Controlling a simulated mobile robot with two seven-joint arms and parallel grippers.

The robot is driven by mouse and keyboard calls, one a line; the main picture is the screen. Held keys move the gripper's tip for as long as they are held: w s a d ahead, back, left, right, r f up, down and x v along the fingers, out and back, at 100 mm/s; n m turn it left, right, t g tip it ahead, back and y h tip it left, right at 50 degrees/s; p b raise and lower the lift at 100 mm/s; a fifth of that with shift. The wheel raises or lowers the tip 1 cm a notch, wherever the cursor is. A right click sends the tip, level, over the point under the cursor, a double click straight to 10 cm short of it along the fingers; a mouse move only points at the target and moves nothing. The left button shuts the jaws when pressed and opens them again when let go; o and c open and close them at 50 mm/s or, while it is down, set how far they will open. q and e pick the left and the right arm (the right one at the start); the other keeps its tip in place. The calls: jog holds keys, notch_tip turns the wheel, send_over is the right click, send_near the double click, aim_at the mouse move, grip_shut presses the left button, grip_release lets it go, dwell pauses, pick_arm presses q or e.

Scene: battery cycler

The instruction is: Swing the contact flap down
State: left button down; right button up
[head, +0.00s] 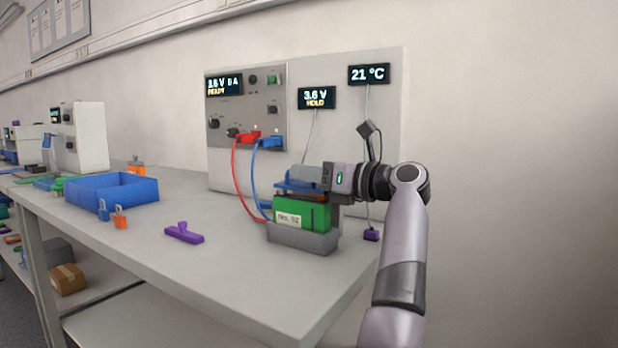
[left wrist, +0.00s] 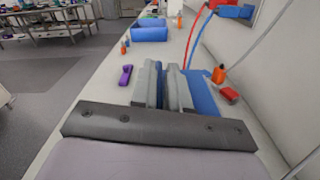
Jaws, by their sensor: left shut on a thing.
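A green battery block (head: 305,214) with a "No. 02" label sits in a grey cradle (head: 303,238) near the bench's right end. The blue contact flap (head: 297,187) lies roughly level just above the block; a blue part also shows beside the fingers in the left wrist view (left wrist: 203,92). My left gripper (head: 305,177) comes in from the right and is shut on the flap, its grey fingers partly hiding it. In the left wrist view the fingers (left wrist: 165,86) are close together with a narrow gap. Whether the flap touches the block is hard to tell. My right gripper is out of view.
The cycler panel (head: 244,135) stands behind, with a red lead (head: 236,180) and a blue lead (head: 255,180) running down toward the cradle. A purple clamp (head: 184,233), padlocks (head: 120,217) and a blue bin (head: 112,192) lie left. Bench space before the cradle is clear.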

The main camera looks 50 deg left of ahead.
pick_arm(q)
jog(key=shift+s+f, duration=0.1)
jog(key=shift+s, duration=0.05)
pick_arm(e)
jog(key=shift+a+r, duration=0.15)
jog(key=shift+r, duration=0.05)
pick_arm(q)
jog(key=c, duration=1.2)
grip_release()
jog(key=shift+d, duration=0.1)
jog(key=v, duration=0.7)
jog(key=shift+p, duration=0.4)
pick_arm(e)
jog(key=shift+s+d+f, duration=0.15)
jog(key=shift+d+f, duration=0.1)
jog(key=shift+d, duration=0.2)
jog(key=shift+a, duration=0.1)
